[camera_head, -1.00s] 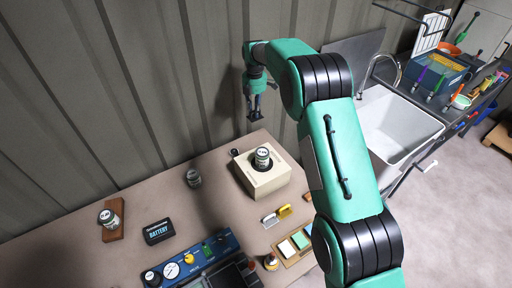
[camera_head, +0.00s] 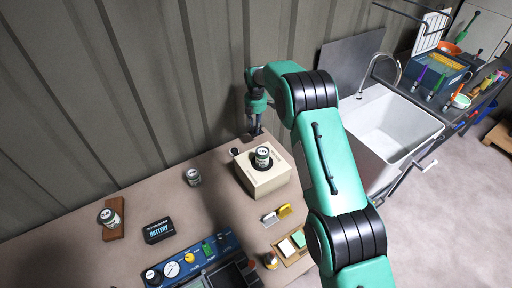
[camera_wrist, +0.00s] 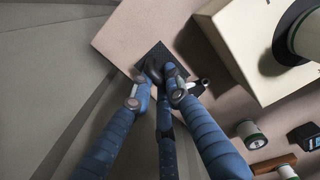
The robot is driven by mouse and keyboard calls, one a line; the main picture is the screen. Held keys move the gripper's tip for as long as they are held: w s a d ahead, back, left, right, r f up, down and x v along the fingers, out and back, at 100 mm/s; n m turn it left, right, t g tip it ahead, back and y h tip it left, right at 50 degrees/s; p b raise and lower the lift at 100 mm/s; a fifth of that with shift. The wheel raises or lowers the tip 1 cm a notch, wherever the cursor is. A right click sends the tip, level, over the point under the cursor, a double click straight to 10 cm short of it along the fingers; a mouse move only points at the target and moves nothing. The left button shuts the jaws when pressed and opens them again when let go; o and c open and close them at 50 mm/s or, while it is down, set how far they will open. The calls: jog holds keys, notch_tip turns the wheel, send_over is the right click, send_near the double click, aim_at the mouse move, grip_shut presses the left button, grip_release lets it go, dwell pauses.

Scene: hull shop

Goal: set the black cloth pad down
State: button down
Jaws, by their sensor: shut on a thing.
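The black cloth pad (camera_wrist: 153,54) shows in the wrist view as a small dark square at my fingertips. My gripper (camera_wrist: 163,80) is shut on it, with the blue fingers meeting at its near edge. In the head view my gripper (camera_head: 255,131) points down at the back edge of the table, behind the cream box. The pad is too small and dark to make out clearly there. I cannot tell whether it touches the table top (camera_wrist: 125,35).
The cream box (camera_head: 262,181) with a can (camera_head: 262,155) on top stands close to my gripper. The ribbed wall (camera_head: 130,90) is close behind.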

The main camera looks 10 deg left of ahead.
send_over(256, 145)
jog(key=shift+s+f, duration=0.2)
jog(key=shift+f, duration=2.85)
jog(key=shift+f, duration=0.15)
jog(key=shift+f, duration=1.75)
jog(key=shift+f, duration=0.15)
jog(key=c, duration=1.7)
grip_release()
notch_tip(256, 145, up, 12)
jog(key=shift+r, duration=0.15)
